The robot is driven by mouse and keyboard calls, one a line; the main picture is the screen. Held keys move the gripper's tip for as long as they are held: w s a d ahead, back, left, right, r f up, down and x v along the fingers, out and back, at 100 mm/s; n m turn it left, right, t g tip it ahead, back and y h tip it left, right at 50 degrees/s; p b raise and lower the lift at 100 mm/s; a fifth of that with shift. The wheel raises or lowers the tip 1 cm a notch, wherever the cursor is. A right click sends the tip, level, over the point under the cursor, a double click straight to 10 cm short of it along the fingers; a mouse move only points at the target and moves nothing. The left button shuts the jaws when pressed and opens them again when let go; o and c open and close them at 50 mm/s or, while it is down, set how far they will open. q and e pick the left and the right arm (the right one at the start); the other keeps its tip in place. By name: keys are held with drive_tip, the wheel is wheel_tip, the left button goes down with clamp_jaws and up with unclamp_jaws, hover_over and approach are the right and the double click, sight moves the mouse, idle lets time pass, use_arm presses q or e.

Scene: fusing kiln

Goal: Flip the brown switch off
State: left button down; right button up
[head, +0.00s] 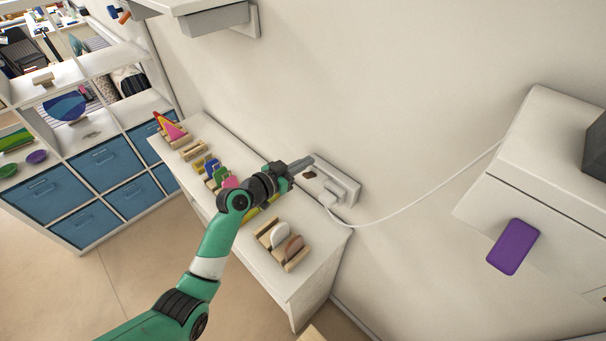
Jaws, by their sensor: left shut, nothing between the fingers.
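The brown switch (310,175) is a small dark patch on the white socket box (347,188), which is mounted on the wall just above the white cabinet. Whether it is on or off is too small to tell. My left gripper (309,160) is shut and empty. Its fingertips point right and appear just above and beside the brown switch; I cannot tell whether they touch it. The gripper hides the left end of the socket box. My right gripper is out of view.
A white plug (328,198) sits in the socket box, its white cord (430,197) running right to the kiln (540,155).

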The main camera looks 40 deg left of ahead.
sight(310, 175)
use_arm(q)
drive_tip(key=shift+w+f, duration=0.45)
drive_tip(key=shift+w, duration=0.3)
drive_tip(key=shift+s+f, duration=0.55)
drive_tip(key=shift+f, duration=0.2)
drive_tip(key=shift+s+f, duration=0.5)
drive_tip(key=shift+f, duration=0.2)
